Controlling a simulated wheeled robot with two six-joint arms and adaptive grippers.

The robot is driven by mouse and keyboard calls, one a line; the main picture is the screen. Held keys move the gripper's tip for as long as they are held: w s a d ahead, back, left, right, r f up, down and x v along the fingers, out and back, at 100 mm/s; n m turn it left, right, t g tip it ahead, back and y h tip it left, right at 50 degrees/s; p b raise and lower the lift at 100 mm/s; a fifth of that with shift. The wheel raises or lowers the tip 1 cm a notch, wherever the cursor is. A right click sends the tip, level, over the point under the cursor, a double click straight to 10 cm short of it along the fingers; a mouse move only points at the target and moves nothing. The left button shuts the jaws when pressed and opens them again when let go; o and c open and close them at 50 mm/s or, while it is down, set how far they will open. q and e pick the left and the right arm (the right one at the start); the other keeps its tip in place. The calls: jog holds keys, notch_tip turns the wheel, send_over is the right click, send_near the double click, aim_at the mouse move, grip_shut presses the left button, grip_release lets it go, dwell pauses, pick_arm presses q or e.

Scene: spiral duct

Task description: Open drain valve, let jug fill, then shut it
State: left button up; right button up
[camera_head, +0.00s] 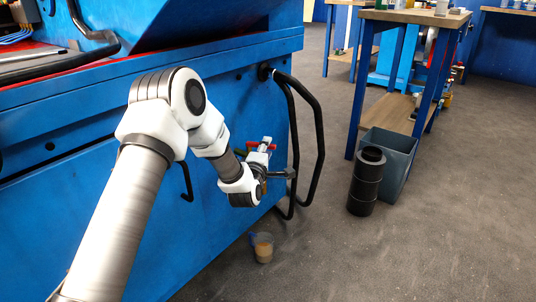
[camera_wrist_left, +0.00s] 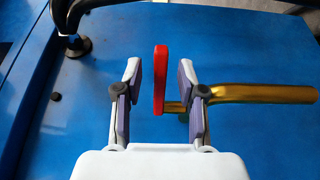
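The drain valve has a red lever (camera_wrist_left: 160,80) and a brass pipe (camera_wrist_left: 265,94) running right in the left wrist view. My left gripper (camera_wrist_left: 159,68) is open, with one finger on each side of the lever. Gaps show on both sides; the lever stands clear of both pads. In the head view my left gripper (camera_head: 266,151) is by the blue machine's side and mostly covers the valve. A clear jug (camera_head: 263,249) with brownish contents stands upright on the floor below. My right gripper is not in view.
The blue machine (camera_head: 95,205) fills the left. Black bent tubes (camera_head: 319,130) stand just right of my gripper. A black cylinder (camera_head: 366,182) and a grey bin (camera_head: 398,150) stand by a workbench (camera_head: 415,16). The floor at front right is clear.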

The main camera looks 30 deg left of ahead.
pick_arm(q)
jog(key=shift+x, duration=1.05)
grip_shut()
